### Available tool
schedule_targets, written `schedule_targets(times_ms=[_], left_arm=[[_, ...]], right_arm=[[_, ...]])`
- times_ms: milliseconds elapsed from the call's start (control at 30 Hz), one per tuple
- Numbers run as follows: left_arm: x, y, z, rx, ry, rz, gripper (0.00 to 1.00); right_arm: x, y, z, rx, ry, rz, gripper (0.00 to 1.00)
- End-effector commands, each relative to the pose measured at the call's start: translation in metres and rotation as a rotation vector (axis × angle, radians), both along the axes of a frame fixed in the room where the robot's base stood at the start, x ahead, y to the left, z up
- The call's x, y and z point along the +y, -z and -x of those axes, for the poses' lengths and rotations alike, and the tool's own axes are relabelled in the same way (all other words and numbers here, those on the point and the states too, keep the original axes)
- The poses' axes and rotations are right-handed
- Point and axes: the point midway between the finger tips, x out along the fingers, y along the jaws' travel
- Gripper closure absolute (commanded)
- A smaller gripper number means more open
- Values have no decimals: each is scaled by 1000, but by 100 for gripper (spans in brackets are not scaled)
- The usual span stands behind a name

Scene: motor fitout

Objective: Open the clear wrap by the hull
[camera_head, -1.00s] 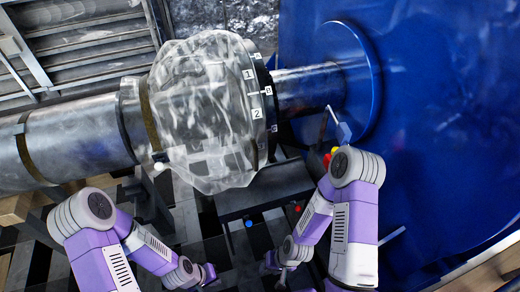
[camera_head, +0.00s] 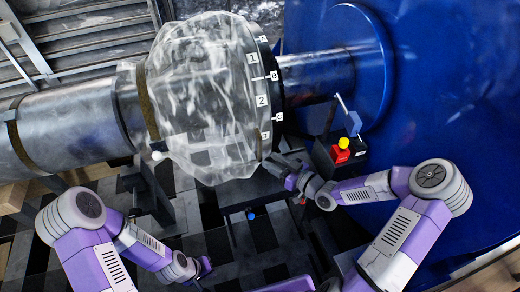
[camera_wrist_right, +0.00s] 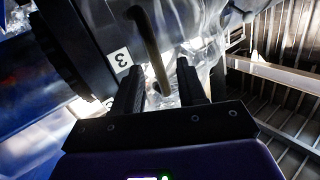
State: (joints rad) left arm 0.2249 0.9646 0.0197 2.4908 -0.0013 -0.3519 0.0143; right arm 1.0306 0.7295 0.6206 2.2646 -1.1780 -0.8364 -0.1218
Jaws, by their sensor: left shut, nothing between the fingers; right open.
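The clear wrap (camera_head: 200,105) is a crumpled bag around the shaft coupling, closed at both ends. A brown band (camera_head: 148,100) circles its left end. Its right edge, towards the blue hull (camera_head: 440,90), meets a dark flange (camera_head: 268,85) with numbered labels. My right gripper (camera_head: 272,165) is open at the wrap's lower right edge. In the right wrist view its fingers (camera_wrist_right: 158,88) stand either side of a brown band (camera_wrist_right: 150,45) and some wrap; contact cannot be told. My left gripper (camera_head: 206,268) is shut and empty, low and apart from the wrap.
A dark box with a red block and yellow knob (camera_head: 343,143) stands right of my right gripper. A white ball-ended lever (camera_head: 157,156) sits below the wrap's left end. A slatted metal panel (camera_head: 85,45) is at the back left. The floor below is dark and cluttered.

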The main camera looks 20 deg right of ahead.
Motion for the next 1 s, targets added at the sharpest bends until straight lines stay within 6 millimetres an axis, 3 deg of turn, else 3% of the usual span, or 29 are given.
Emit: schedule_targets(times_ms=[100, 200, 600, 1000], left_arm=[[0, 3, 0, 0, 0, 0, 100], [0, 4, 0, 0, 0, 0, 100], [0, 10, 0, -1, 0, 0, 100], [0, 10, 0, 0, 0, 0, 100]], right_arm=[[-11, -17, 0, -101, -13, 33, 59], [-9, -22, -5, -130, -20, 42, 59], [26, -22, -52, -128, -22, 41, 59], [32, -21, -60, -126, -19, 41, 59]])
